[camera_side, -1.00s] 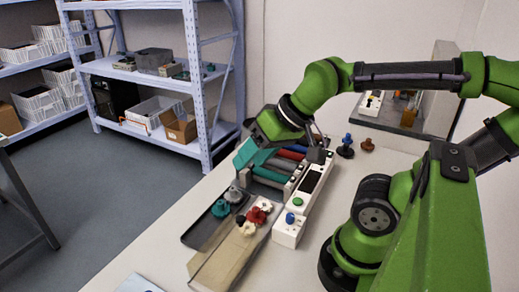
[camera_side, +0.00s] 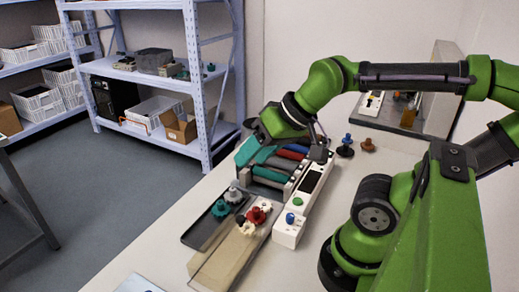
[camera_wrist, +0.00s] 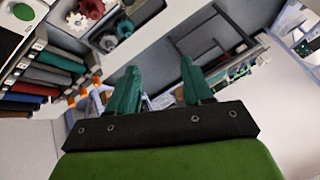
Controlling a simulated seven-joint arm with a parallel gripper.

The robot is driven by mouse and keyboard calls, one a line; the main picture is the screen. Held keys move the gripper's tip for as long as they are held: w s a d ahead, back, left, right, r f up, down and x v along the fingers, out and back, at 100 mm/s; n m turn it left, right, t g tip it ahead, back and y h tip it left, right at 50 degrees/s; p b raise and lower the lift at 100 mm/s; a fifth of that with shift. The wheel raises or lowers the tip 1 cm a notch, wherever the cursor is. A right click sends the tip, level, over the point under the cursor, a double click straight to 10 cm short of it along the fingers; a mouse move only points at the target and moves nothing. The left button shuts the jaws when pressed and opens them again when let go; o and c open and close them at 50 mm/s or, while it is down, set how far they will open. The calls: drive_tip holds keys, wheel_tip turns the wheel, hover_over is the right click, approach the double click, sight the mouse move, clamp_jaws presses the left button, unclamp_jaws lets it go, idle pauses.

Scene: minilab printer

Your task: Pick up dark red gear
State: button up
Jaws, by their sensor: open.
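A red gear (camera_side: 257,215) lies in the tan tray at the front of the printer. In the wrist view the red gear (camera_wrist: 92,8) is at the upper left, cut by the top edge. A white gear (camera_side: 246,228) lies just in front of it, and it also shows in the wrist view (camera_wrist: 78,23). My gripper (camera_side: 254,150) is above the printer's coloured rollers, behind and apart from the red gear. In the wrist view its two teal fingers are spread with nothing between them (camera_wrist: 157,78).
A dark tray (camera_side: 200,232) beside the tan tray (camera_side: 225,262) holds a teal gear (camera_side: 220,209) and a grey gear (camera_side: 233,195). The white control panel (camera_side: 303,197) runs along their right. A blue-and-black part (camera_side: 346,146) and a brown part (camera_side: 367,145) stand at the back.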

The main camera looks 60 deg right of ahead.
drive_tip(key=o, duration=0.6)
drive_tip(key=n+g+h, duration=0.2)
drive_tip(key=n+g, duration=0.5)
drive_tip(key=n, duration=1.7)
hover_over(256, 209)
wheel_tip(256, 209, down, 6)
drive_tip(key=f, duration=1.1)
drive_tip(key=shift+w+d+f, duration=0.1)
drive_tip(key=shift+w, duration=0.2)
drive_tip(key=shift+s+f, duration=0.15)
drive_tip(key=shift+f, duration=1.15)
drive_tip(key=shift+s+f, duration=0.1)
drive_tip(key=shift+f, duration=1.15)
